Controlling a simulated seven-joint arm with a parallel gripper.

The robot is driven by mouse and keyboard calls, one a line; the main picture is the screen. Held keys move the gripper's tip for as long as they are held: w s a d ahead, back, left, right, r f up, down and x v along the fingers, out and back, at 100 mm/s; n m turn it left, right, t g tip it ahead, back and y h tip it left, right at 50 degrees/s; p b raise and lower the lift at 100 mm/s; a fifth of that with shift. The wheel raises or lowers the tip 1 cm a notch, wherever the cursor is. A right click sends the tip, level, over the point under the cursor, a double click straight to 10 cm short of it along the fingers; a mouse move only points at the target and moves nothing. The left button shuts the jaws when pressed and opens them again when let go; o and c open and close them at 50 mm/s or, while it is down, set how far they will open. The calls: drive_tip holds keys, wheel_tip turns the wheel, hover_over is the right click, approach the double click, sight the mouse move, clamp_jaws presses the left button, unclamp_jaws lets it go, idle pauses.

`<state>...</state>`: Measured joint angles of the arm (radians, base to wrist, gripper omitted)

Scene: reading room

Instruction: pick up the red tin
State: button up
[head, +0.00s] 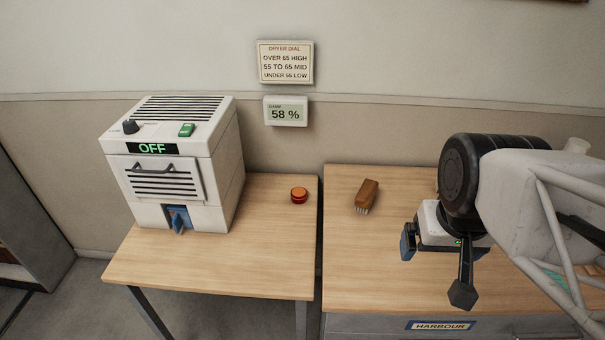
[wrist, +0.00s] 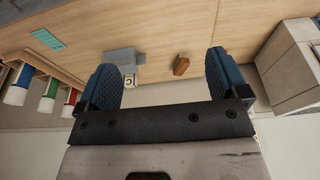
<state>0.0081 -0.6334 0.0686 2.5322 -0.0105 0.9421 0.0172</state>
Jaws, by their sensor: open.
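A red-and-white cylinder (wrist: 70,98), which looks like the red tin, stands at the left in the wrist view, at the end of a row beside a green-and-white one (wrist: 47,95) and a blue-and-white one (wrist: 19,83). I cannot make out this row in the head view. My gripper (head: 436,264) is open over the right table in the head view. In the wrist view my gripper (wrist: 160,72) has both fingers apart with nothing held between them. The red cylinder is outside the fingers, to their left.
A wooden brush (head: 367,196) lies on the right table (head: 345,270). A small red-orange round piece (head: 299,195), possibly a button, sits on the left table (head: 240,270) near a white dryer (head: 175,165) reading OFF. A wall display (head: 286,112) reads 58 %. A narrow gap separates the tables.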

drive_tip(key=w+a+f+n+g+h, duration=0.1)
drive_tip(key=w+f+n+g+h, duration=0.2)
drive_tip(key=w+n, duration=0.85)
drive_tip(key=n+t+h, duration=0.6)
drive_tip(key=n+h, duration=0.1)
drive_tip(key=n, duration=0.2)
hover_over(298, 193)
drive_tip(key=s+d, duration=0.7)
drive_tip(key=s, duration=0.3)
wheel_tip(298, 193, down, 18)
drive_tip(key=w+a+f+n+t, duration=0.1)
drive_tip(key=w+a+f+n, duration=0.1)
drive_tip(key=a+f, duration=0.2)
drive_tip(key=w+a+f+n+t, duration=0.1)
drive_tip(key=a+f+n, duration=0.1)
drive_tip(key=a+f, duration=0.1)
drive_tip(key=w+a+f+n+t, duration=0.2)
drive_tip(key=a+f, duration=0.2)
drive_tip(key=f, duration=0.1)
drive_tip(key=shift+w+a+f+n+y, duration=0.3)
drive_tip(key=shift+a+f+n, duration=0.05)
drive_tip(key=shift+x, duration=1.25)
drive_tip(key=shift+w+d, duration=0.1)
